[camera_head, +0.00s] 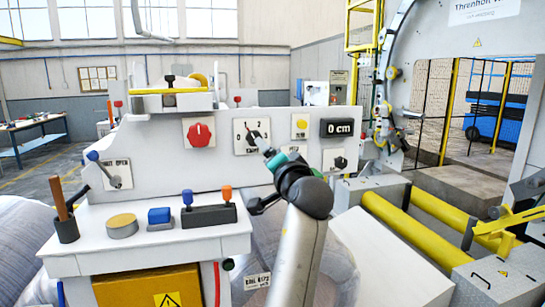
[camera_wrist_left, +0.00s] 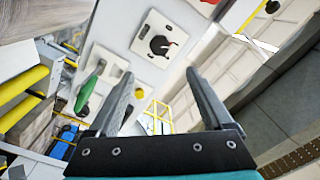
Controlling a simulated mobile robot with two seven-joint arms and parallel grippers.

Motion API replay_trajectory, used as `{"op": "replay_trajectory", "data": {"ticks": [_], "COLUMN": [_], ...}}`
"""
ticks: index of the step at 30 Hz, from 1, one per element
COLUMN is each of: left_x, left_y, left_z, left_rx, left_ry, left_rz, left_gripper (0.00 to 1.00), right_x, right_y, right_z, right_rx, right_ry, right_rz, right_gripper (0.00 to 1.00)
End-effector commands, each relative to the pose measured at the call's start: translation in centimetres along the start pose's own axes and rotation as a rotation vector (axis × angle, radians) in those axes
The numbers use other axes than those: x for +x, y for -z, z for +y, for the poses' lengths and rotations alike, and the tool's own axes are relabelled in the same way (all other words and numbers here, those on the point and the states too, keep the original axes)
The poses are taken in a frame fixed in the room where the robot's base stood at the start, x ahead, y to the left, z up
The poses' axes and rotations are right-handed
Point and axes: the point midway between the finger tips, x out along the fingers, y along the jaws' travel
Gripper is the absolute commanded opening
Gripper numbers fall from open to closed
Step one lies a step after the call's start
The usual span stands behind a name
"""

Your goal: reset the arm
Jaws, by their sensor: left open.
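My one visible arm rises from the bottom middle in the head view, and I take it for the left. Its left gripper (camera_head: 267,152) is in front of the white control panel (camera_head: 215,172), just below the dial knob (camera_head: 252,137). In the left wrist view the left gripper (camera_wrist_left: 158,76) has its two dark fingers apart, with nothing between them. I cannot tell whether the gripper touches the panel. My right gripper is not in view.
The panel has a red knob (camera_head: 199,132), a "0 cm" display (camera_head: 340,127) and a lever (camera_head: 97,163). Its ledge carries a cup with a stick (camera_head: 66,229) and a blue block (camera_head: 159,217). Yellow rollers (camera_head: 405,226) and a large ring frame (camera_head: 392,70) stand right.

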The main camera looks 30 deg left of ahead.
Motion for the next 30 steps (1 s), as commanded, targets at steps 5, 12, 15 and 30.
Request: {"op": "replay_trajectory", "data": {"ticks": [5, 12, 15, 30], "left_x": [0.0, 0.0, 0.1, -4.2], "left_y": [0.0, 0.0, -0.5, -15.3], "left_z": [0.0, 0.1, 1.6, 32.6], "left_rx": [0.000, 0.000, 0.012, 0.161], "left_ry": [0.000, -0.001, -0.022, -0.507], "left_rz": [0.000, 0.000, 0.006, 0.054], "left_gripper": [0.84, 0.84, 0.84, 0.84], "right_x": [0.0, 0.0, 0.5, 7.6], "right_y": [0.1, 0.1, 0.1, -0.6], "right_z": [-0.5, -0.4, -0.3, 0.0], "right_rx": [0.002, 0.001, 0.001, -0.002], "right_ry": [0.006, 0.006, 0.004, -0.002], "right_rz": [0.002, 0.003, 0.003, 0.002], "right_gripper": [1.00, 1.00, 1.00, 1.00]}}
